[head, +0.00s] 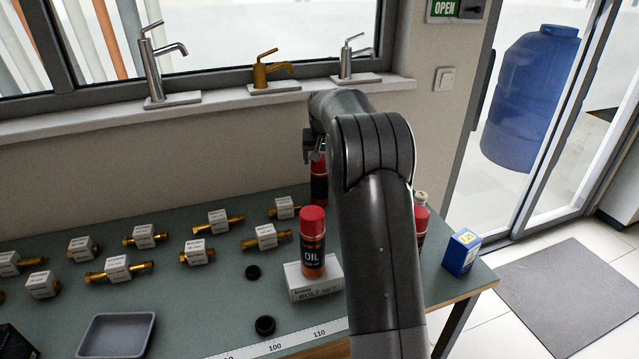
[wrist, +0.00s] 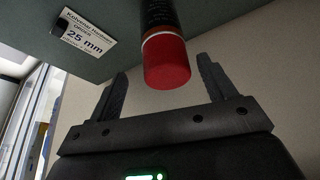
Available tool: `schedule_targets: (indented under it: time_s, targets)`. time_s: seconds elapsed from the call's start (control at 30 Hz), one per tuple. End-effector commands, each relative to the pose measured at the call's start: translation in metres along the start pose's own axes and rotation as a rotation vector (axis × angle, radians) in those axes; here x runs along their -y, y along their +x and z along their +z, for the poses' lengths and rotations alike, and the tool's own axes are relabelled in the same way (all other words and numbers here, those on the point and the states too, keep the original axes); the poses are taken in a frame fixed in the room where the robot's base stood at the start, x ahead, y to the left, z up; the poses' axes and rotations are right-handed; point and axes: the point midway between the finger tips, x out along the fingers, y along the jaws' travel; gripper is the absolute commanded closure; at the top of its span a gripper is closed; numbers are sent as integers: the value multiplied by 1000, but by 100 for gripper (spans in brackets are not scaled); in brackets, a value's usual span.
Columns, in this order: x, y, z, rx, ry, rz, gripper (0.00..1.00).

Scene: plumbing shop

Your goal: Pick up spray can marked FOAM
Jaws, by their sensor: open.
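A spray can with a red cap (head: 319,180) stands at the back of the bench, directly below my gripper (head: 314,150). My arm partly hides it and its marking cannot be read. In the wrist view the red cap and dark body of a can (wrist: 166,62) appear between the spread fingers of my gripper (wrist: 162,75), which is open and empty. A second can (head: 313,245), marked OIL, stands upright on a white box. A third red can (head: 421,222) with a pale top is partly hidden right of my arm. No FOAM marking is visible.
The white BOLT SET box (head: 316,281) sits under the OIL can. A blue box (head: 461,252) stands near the bench's right edge. Brass fittings with white tags (head: 145,237) fill the left side. A grey tray (head: 117,335) and a 25 mm label (wrist: 84,33) are visible.

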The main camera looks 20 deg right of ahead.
Motion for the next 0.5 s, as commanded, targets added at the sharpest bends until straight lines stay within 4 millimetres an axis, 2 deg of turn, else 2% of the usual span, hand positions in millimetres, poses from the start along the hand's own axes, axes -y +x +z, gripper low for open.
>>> schedule_targets:
  time_s: [0.17, 0.4, 0.5]
  targets:
    - [3, 12, 2, 1, 0, 0, 24]
    - [8, 48, 6, 1, 0, -1, 24]
    - [8, 54, 5, -1, 0, -1, 24]
